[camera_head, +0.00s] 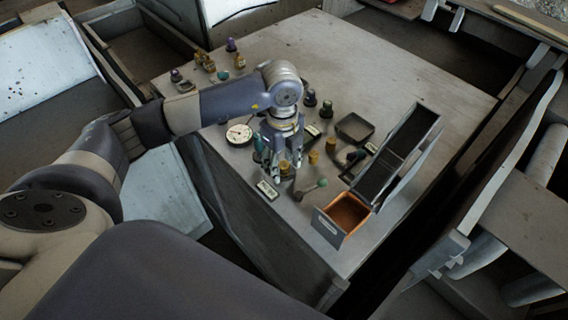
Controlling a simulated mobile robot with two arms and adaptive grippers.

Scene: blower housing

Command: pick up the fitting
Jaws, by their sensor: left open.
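My left gripper (277,170) points down over the front part of the grey table. Its jaws are open. A small brass-yellow fitting (284,168) stands at or between the fingertips, partly hidden by them. Whether the fingers touch it I cannot tell. My right gripper is not in view.
The table (390,75) is bare at the back. A round dial gauge (239,134) lies left of the gripper. Several small knobs stand behind the arm.

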